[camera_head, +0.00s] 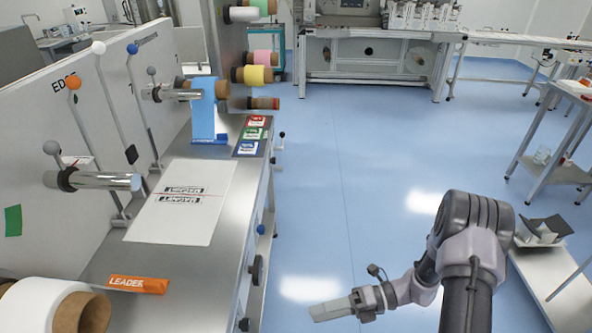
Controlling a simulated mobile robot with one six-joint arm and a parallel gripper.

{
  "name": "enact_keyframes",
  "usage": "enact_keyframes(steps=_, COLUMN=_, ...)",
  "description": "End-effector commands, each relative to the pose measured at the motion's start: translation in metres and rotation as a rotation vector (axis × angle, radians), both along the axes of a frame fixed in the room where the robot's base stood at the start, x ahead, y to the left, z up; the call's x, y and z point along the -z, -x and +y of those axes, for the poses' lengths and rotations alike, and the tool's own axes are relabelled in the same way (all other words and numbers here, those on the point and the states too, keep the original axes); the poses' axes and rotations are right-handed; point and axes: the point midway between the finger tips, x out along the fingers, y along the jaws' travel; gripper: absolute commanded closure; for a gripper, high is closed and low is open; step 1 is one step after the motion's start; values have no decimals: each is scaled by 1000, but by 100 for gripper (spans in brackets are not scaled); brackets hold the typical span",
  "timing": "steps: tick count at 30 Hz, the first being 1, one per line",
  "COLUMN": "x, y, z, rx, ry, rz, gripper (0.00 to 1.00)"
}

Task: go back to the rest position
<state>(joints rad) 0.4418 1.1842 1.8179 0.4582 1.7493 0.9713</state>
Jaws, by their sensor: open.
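My gripper (330,310) shows low in the head view, right of the steel bench and above the blue floor. It points left, seen from the side. It touches nothing that I can see, and nothing shows in its jaws. Its fingers overlap from this angle, so the gap between them is hidden. My arm bends down to it from the right.
The steel bench (218,250) on the left holds a white sheet (180,225), an orange LEADER strip (138,285), a blue stand (203,110) and levers. Low shelving (552,262) stands at right. A machine (375,60) stands at the back. The floor (350,160) between is clear.

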Motion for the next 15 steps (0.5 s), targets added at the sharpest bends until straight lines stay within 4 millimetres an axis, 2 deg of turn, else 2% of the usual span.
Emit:
enact_keyframes(steps=1, x=-35, y=-2, z=1, rx=-103, ry=74, rz=-173, gripper=48)
enact_keyframes(steps=6, x=-136, y=22, z=2, rx=-532, ry=314, rz=-808, gripper=48)
enact_keyframes(steps=9, x=-185, y=46, z=0, rx=-817, ry=445, rz=-1183, gripper=48)
enact_keyframes(steps=12, x=-226, y=72, z=-5, rx=-1118, ry=573, rz=-1536, gripper=48)
enact_keyframes(steps=15, x=-256, y=94, z=-11, rx=-1404, ry=693, rz=-1825, gripper=48)
